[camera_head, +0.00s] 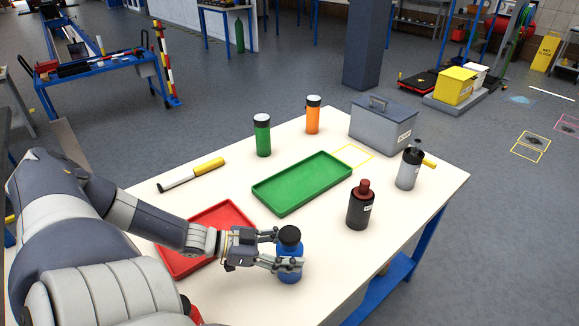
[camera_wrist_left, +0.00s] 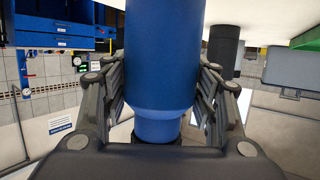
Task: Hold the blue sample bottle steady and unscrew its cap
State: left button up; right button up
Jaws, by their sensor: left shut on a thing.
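The blue sample bottle (camera_head: 290,272) stands upright at the front of the white table, with its black cap (camera_head: 289,234) on top. My left gripper (camera_head: 286,252) reaches in from the left and is shut around the upper part of the bottle, just below the cap. In the left wrist view the blue bottle (camera_wrist_left: 162,55) fills the middle between the two fingers, with a finger against each side. That view seems upside down; the bottle narrows toward a dark part at the bottom, mostly hidden by the gripper body. My right gripper is not in view.
A red tray (camera_head: 185,262) lies behind my left gripper and a green tray (camera_head: 303,183) lies mid-table. A dark red-capped bottle (camera_head: 360,210) and a grey bottle (camera_head: 408,172) stand to the right. Green (camera_head: 262,138) and orange (camera_head: 312,117) bottles and a grey box (camera_head: 383,127) stand farther back.

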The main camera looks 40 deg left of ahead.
aim_at(289, 240)
pick_arm(q)
jog(key=shift+r+p, duration=0.3)
jog(key=shift+r, duration=0.2)
notch_tip(289, 240, up, 3)
jog(key=shift+p, duration=1.1)
jog(key=s+a+p, duration=0.1)
jog(key=s+a, duration=0.3)
jog(key=a, duration=0.3)
jog(key=s+a+r+p, duration=0.1)
jog(key=s+a, duration=0.3)
jog(key=a, duration=0.2)
jog(key=shift+s+a, duration=0.25)
jog(key=shift+a, duration=0.1)
jog(key=o, duration=0.4)
jog(key=shift+c, duration=0.2)
jog(key=c, duration=0.7)
